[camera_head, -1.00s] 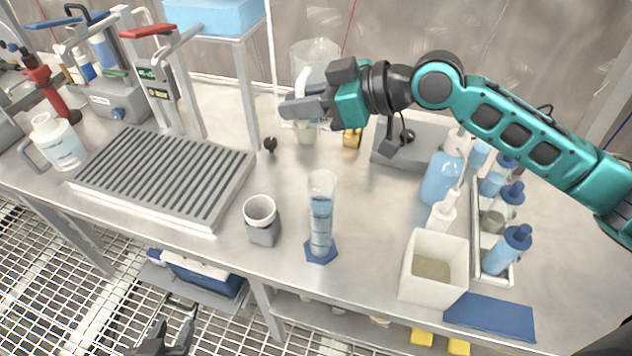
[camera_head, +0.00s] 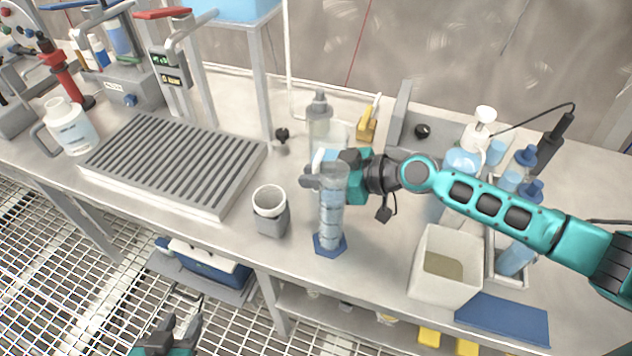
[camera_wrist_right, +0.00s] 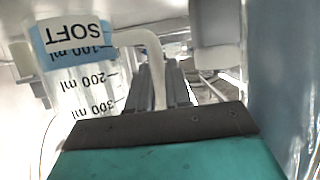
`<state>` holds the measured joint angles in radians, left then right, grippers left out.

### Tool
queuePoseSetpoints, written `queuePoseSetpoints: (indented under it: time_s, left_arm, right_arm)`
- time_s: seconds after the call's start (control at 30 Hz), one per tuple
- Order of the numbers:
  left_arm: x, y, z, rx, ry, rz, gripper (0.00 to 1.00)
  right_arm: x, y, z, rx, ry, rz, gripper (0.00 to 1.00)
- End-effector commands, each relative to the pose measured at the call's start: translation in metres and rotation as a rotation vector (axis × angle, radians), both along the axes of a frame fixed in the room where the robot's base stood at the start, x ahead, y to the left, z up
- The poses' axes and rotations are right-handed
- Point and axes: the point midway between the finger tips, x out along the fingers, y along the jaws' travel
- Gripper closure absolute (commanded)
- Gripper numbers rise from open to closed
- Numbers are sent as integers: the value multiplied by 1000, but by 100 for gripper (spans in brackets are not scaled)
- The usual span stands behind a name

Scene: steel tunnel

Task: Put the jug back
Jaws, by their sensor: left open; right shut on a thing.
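A clear jug (camera_head: 336,134) with a white handle is held by my right gripper (camera_head: 314,177). In the right wrist view the jug (camera_wrist_right: 85,75) shows a blue band reading SOFT and millilitre marks, and the fingers (camera_wrist_right: 160,85) are shut on its handle. In the head view the gripper and jug are partly behind a tall measuring cylinder (camera_head: 331,215) on a blue hexagonal foot; I cannot tell whether the jug touches the bench (camera_head: 215,255). My left gripper (camera_head: 178,325) is open and empty, low in front of the bench.
A ribbed grey rack (camera_head: 175,160) lies left of centre, with a white labelled jug (camera_head: 70,125) beyond its left end. A grey-sleeved cup (camera_head: 270,212) stands left of the cylinder. A square white container (camera_head: 445,270) and several blue bottles (camera_head: 518,255) stand at right.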

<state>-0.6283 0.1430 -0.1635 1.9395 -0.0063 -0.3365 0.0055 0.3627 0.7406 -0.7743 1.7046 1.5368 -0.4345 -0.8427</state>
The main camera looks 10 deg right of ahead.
Motion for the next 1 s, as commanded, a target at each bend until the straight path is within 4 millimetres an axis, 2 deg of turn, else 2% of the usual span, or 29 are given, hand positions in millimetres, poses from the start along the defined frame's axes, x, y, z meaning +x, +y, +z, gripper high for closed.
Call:
queuePoseSetpoints:
  time_s: [0.03,0.1,0.57,0.6,0.83,1.0]
  left_arm:
    - [0,0,-5,0,0,0,57]
    - [0,0,-6,0,0,0,57]
    - [3,0,-9,0,-8,0,57]
    - [3,0,-7,0,-8,0,57]
    - [4,0,-7,-1,-9,0,57]
    - [4,0,-7,0,-9,1,57]
  right_arm:
    - [1,0,-9,2,-1,-1,100]
    - [1,0,-15,1,-3,-1,100]
    - [1,0,-20,1,-4,-1,100]
    - [0,0,-19,0,-2,-1,79]
    - [0,0,-19,0,-2,-1,57]
    - [0,0,-19,0,-2,-1,56]
